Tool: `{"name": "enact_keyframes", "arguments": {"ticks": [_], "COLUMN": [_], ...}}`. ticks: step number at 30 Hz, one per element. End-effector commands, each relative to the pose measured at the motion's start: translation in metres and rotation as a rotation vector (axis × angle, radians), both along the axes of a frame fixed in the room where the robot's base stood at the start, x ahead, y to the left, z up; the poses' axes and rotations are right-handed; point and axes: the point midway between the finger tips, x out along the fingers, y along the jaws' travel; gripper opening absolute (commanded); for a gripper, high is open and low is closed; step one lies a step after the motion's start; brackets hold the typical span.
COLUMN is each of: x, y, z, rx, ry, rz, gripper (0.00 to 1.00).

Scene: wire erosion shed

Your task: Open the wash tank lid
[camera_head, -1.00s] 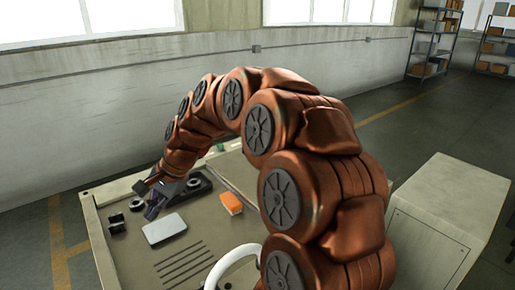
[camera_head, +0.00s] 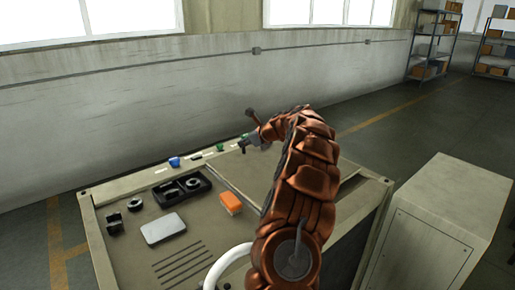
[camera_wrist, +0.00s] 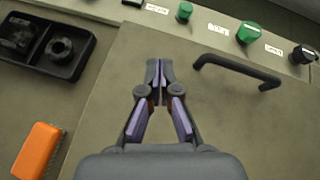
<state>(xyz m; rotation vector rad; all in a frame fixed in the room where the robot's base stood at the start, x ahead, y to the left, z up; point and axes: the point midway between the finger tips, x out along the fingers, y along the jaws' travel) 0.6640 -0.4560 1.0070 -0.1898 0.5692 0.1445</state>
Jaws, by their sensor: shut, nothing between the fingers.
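The wash tank lid (camera_wrist: 255,125) is a flat grey-beige panel lying closed in the top of the bench. It also shows in the head view (camera_head: 238,172), where my arm covers much of it. A black bar handle (camera_wrist: 238,68) stands on the lid in the wrist view; my arm hides it in the head view. My gripper (camera_wrist: 160,70) is shut and empty. Its fingertips are over the lid, left of the handle and apart from it. In the head view my gripper (camera_head: 244,143) is at the far side of the bench.
Green knobs (camera_wrist: 248,33) (camera_wrist: 185,12) and a black knob (camera_wrist: 303,55) line the back edge. Left of the lid are a black tray (camera_wrist: 72,72) with round parts, an orange brush (camera_wrist: 37,150) and a grey plate (camera_head: 163,228). A pale cabinet (camera_head: 440,230) stands to the right.

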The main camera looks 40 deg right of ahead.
Motion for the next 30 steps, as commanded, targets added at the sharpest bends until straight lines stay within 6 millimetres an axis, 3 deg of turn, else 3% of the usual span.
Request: {"name": "enact_keyframes", "arguments": {"ticks": [1,3,6,9,16,30], "x": [-0.007,-0.014,-0.025,-0.032,-0.031,0.007], "y": [-0.026,-0.054,-0.086,-0.104,-0.115,-0.118], "z": [-0.01,-0.016,-0.022,-0.027,-0.031,-0.053], "rx": [0.028,0.062,0.098,0.122,0.133,0.132], "ry": [-0.004,-0.016,-0.031,-0.04,-0.047,-0.045], "rz": [-0.063,-0.138,-0.222,-0.271,-0.299,-0.296], "gripper": [0.0,0.0,0.0,0.0,0.0,0.0]}}
